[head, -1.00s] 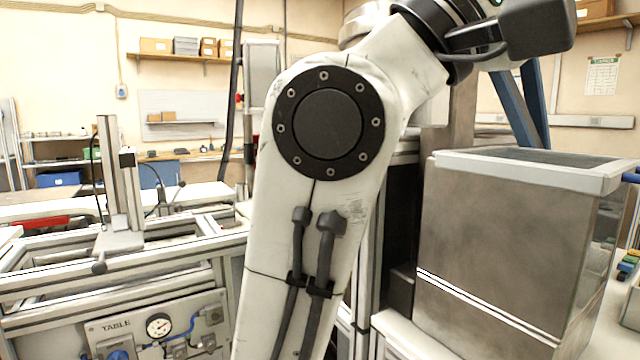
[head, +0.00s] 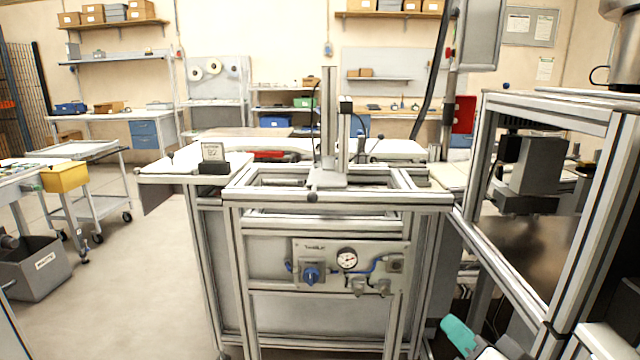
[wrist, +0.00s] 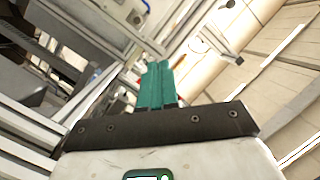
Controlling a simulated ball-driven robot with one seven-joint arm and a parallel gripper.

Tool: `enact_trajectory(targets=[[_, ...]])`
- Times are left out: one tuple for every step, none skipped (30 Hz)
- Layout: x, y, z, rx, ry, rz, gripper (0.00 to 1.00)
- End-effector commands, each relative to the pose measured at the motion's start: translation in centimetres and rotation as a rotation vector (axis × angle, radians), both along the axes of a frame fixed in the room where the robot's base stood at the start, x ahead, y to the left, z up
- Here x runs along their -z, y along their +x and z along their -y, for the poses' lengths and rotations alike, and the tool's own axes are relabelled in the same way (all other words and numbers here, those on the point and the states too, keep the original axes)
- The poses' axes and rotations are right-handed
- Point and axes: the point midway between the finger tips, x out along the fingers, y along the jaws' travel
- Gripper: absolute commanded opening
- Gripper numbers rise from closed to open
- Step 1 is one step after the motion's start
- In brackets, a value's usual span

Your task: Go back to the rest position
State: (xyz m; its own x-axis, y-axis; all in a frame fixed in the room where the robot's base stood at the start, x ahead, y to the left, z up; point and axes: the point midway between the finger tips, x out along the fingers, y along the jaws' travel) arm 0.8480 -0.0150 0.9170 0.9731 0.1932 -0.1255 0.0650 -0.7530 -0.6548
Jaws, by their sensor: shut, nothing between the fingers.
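My gripper shows in the wrist view with two teal fingers (wrist: 157,86) closed together and nothing between them. Its dark mounting plate and pale body fill the bottom of that view. In the head view a teal part of my gripper (head: 459,335) shows low at the bottom right, beside the framed enclosure. Most of my arm is out of the head view.
A metal frame table (head: 338,200) with a gauge panel (head: 348,266) stands ahead. A framed machine enclosure (head: 545,110) is close on the right. A yellow bin (head: 66,177) and a grey bin (head: 35,268) are at left. The floor (head: 135,290) between is clear.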

Motion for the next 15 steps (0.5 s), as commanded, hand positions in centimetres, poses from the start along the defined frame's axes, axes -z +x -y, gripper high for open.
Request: enact_trajectory(targets=[[3.6, -1.3, 0.5, 0.001, -0.064, -0.099, 0.00], [5.4, -2.2, 0.8, -0.001, -0.104, -0.154, 0.00], [7.9, -3.4, 1.3, -0.007, -0.155, -0.229, 0.00], [9.7, -4.4, 1.6, -0.012, -0.192, -0.284, 0.00], [11.4, -5.5, 1.9, -0.019, -0.229, -0.339, 0.00], [13.7, -7.1, 2.3, -0.033, -0.275, -0.415, 0.00], [15.3, -8.4, 2.6, -0.044, -0.310, -0.471, 0.00], [16.8, -9.8, 3.0, -0.056, -0.342, -0.526, 0.00], [18.7, -11.7, 3.4, -0.075, -0.383, -0.601, 0.00], [20.0, -13.1, 3.7, -0.089, -0.412, -0.654, 0.00], [21.2, -14.6, 4.0, -0.106, -0.439, -0.706, 0.00], [22.7, -16.5, 4.3, -0.129, -0.471, -0.771, 0.00], [23.6, -17.9, 4.6, -0.147, -0.494, -0.818, 0.00], [24.4, -19.1, 4.8, -0.162, -0.513, -0.859, 0.00], [25.4, -20.9, 5.0, -0.186, -0.536, -0.914, 0.00]])
